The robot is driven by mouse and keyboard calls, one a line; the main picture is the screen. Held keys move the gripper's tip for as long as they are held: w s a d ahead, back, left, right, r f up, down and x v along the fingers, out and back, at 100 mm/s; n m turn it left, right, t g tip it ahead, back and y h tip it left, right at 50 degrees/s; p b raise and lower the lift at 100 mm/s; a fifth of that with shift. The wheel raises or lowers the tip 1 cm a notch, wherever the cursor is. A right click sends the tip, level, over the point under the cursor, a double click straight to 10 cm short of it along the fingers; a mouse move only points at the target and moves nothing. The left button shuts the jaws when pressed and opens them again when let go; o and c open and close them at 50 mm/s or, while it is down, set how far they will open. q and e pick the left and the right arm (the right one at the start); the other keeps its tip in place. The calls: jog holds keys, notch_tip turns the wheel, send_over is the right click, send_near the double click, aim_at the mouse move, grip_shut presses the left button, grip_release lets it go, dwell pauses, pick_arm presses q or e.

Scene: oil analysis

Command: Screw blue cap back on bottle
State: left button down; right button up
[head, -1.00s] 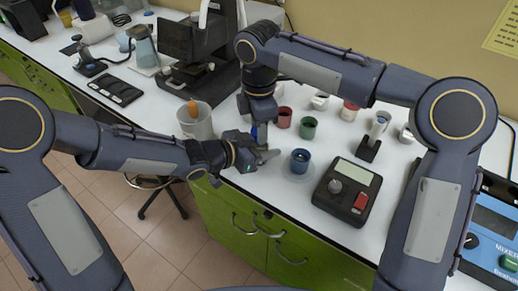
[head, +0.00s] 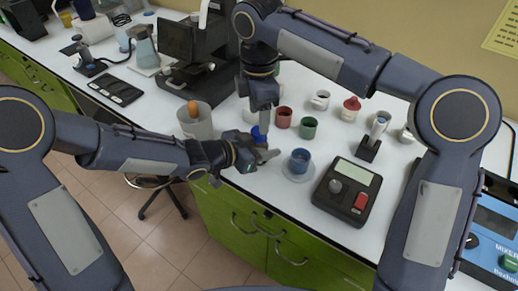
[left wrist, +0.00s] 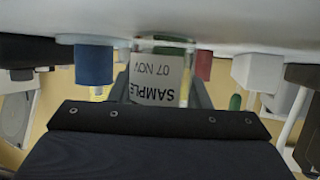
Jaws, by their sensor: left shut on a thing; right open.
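A blue cap (head: 257,133) shows in the head view just beyond my left gripper, at the top of the mostly hidden bottle. Whether its thread is fully seated cannot be told. My left gripper (head: 262,155) is shut on the bottle. In the left wrist view the bottle's label (left wrist: 158,80) reads "SAMPLE 07 NOV" upside down between the fingers; the cap is hidden there. My right gripper (head: 263,118) points down, open, directly above the cap and close to it. A clear gap between them cannot be made out.
A scale (head: 346,188) is at right, a beaker (head: 196,122) at left. The bench's front edge runs below my left gripper.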

jog(key=shift+c, duration=0.4)
notch_tip(320, 180, up, 4)
jog(key=n, duration=0.3)
jog(key=shift+f, duration=0.25)
jog(key=shift+f, duration=0.1)
jog(key=shift+f, duration=3.95)
jog(key=c, duration=1)
jog(key=m, duration=0.3)
